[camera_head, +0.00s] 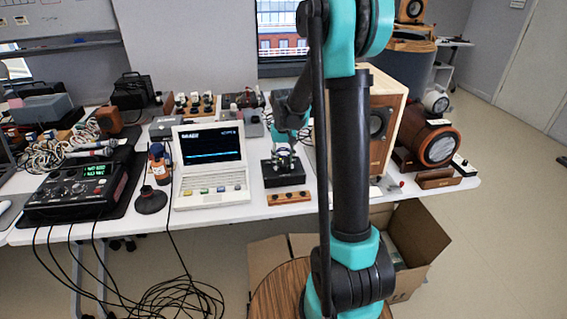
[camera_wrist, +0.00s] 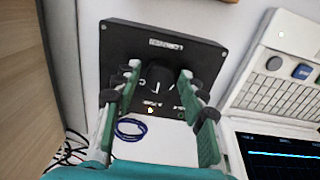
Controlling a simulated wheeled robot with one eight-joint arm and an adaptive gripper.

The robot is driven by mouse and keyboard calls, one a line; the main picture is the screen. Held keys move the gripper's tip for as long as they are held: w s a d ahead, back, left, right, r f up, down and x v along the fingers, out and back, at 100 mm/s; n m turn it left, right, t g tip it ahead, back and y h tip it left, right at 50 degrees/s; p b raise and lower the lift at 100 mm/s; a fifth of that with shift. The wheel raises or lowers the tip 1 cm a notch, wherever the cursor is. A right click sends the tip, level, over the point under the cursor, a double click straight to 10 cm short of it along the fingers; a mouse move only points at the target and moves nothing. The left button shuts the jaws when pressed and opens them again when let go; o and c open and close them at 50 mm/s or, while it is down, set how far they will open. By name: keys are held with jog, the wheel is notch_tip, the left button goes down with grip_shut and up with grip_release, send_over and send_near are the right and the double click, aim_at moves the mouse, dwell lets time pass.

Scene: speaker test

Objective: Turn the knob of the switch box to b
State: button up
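The switch box (camera_head: 284,179) is a black box on the white table, right of the laptop-like device. In the wrist view the switch box (camera_wrist: 126,40) shows a dark panel with a small label plate and white letters around a dark knob (camera_wrist: 156,76). A "C" is readable; the other marks and the knob's pointing direction are unclear. My gripper (camera_head: 284,152) is over the box. In the wrist view my gripper (camera_wrist: 158,72) is open, its fingers on either side of the knob, with visible gaps. I cannot tell how high the tips are above the panel.
The white device with a lit screen (camera_head: 211,146) stands close left of the box. A wooden strip with buttons (camera_head: 289,197) lies in front. A large wooden speaker (camera_head: 388,110) stands to the right. Blue cable loops (camera_wrist: 131,129) show in the wrist view.

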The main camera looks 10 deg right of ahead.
aim_at(283, 164)
dwell(0.3)
notch_tip(283, 164, up, 12)
dwell(0.5)
